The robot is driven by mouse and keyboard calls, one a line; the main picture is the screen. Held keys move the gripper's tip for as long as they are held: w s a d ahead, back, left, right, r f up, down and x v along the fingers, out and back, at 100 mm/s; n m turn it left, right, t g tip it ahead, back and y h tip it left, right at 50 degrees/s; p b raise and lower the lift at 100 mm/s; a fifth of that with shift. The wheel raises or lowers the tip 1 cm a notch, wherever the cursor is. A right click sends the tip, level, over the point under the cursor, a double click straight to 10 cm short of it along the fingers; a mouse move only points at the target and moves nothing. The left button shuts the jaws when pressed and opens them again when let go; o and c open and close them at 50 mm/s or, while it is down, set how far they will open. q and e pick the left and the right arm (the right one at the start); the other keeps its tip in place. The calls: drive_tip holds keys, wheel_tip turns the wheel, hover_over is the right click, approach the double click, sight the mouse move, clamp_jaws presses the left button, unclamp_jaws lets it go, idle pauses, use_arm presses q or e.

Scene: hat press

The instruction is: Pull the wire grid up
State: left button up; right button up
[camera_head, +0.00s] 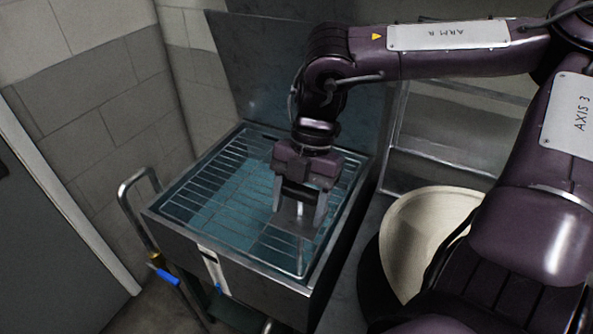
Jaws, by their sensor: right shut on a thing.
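The wire grid (207,172) lies in the metal basin (252,277), over blue-green water or a blue-green floor. Its bars run across the basin, and a handle-like rod (301,258) rises near the front right. My right gripper (299,218) points down over the right half of the grid. Its two fingers close on a thin grey part between them, which looks like the top of the grid's handle. The fingers partly hide that part. My left gripper is not in view.
A cream hat-shaped form or bowl (407,254) stands to the right of the basin, partly behind my arm. A tall metal panel (262,70) rises behind the basin. A bent pipe rail (137,190) and blue valve lever (163,274) are at the left.

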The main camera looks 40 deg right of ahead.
wheel_tip(320, 180, up, 2)
drive_tip(key=shift+p, duration=0.35)
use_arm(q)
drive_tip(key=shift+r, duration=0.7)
use_arm(e)
drive_tip(key=shift+w+r, duration=0.1)
drive_tip(key=shift+r, duration=0.05)
drive_tip(key=shift+w+r, duration=0.1)
drive_tip(key=o, duration=1.4)
drive_tip(key=shift+d+r, duration=0.15)
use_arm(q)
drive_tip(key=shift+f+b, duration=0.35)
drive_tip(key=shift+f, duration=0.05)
use_arm(e)
drive_tip(key=v, duration=0.7)
drive_tip(key=shift+r, duration=0.15)
